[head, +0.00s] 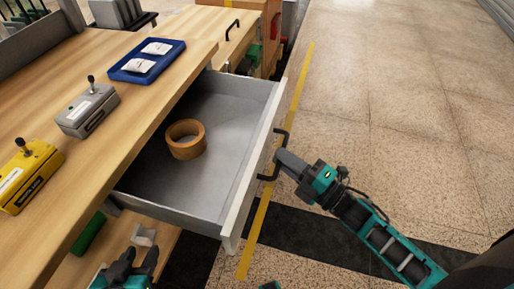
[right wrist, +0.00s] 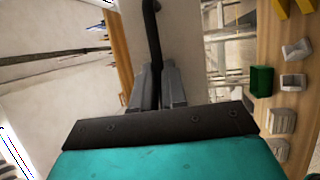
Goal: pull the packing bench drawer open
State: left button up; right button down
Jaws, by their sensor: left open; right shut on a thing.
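The packing bench drawer (head: 222,108) stands out from under the wooden bench top (head: 62,110), with its grey inside showing. A brown tape roll (head: 186,139) lies in it. My right gripper (head: 284,158) is shut on the black drawer handle (head: 272,170) on the drawer's front. In the right wrist view the handle (right wrist: 151,35) runs between the closed fingers (right wrist: 158,88). My left gripper (head: 128,268) is open and empty at the bottom left, below and in front of the bench; its fingertips are partly unclear.
On the bench top are a blue tray (head: 147,61) with white packets, a grey box (head: 87,110) and a yellow box (head: 27,175), each with a knob. A green item (head: 88,234) lies on a lower shelf. The floor (head: 420,90) at right is clear.

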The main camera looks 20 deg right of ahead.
jog(key=shift+s+d, duration=0.65)
jog(key=shift+d, duration=0.25)
jog(key=shift+s+d, duration=0.6)
jog(key=shift+d, duration=0.3)
jog(key=c, duration=1.2)
grip_release()
jog(key=v, duration=1.3)
jog(key=shift+r+p, duration=0.1)
jog(key=shift+p, duration=0.3)
